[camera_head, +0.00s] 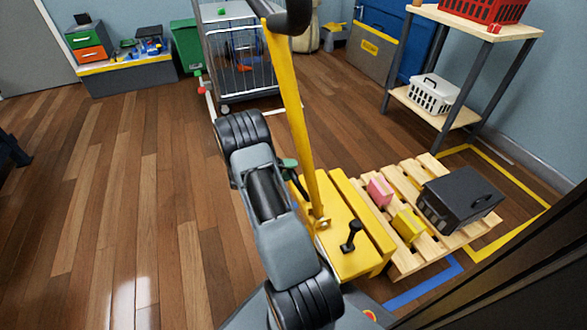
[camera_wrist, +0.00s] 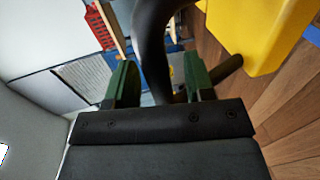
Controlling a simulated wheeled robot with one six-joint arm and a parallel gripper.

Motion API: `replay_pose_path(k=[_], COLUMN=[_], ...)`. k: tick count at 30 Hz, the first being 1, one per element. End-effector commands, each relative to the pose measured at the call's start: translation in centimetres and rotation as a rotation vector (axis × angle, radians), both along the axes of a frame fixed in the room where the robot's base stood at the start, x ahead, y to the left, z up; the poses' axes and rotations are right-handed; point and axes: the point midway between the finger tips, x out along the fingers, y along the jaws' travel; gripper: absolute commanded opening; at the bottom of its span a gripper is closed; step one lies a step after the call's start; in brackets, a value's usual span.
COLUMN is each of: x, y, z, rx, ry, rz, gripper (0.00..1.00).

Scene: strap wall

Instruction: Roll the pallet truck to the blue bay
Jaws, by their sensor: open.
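The yellow pallet truck (camera_head: 340,235) stands at centre right, its tall yellow handle bar (camera_head: 296,120) leaning up to a black grip (camera_head: 290,18). A wooden pallet (camera_head: 440,175) lies against its right side, carrying a pink box (camera_head: 379,191), a yellow box (camera_head: 408,225) and a dark grey case (camera_head: 460,198). Blue floor tape (camera_head: 425,287) shows beside the pallet's near edge. My gripper (camera_wrist: 160,78) is open, its green fingers on either side of a curved black bar (camera_wrist: 152,40) in the wrist view; contact is unclear. In the head view my arm mostly hides the gripper.
Yellow floor tape (camera_head: 507,176) edges the pallet's right side. A shelf (camera_head: 450,118) with baskets stands behind it. A wire cage cart (camera_head: 243,70) and a grey toy bench (camera_head: 130,72) stand at the back. The wooden floor at left is clear. A dark edge crosses the lower right.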

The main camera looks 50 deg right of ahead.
Motion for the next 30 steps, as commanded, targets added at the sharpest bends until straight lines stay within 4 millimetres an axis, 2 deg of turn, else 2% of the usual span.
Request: replay_pose_path(k=[9, 15, 21, 30], x=[3.1, 4.5, 5.3, 5.6], y=[5.8, 8.6, 10.1, 10.5], z=[1.6, 2.2, 2.4, 2.5], rx=[0.000, 0.000, 0.000, 0.000], ry=[0.000, -0.001, 0.000, 0.000], rz=[0.005, 0.004, 0.002, 0.001], gripper=[0.48, 0.48, 0.48, 0.48])
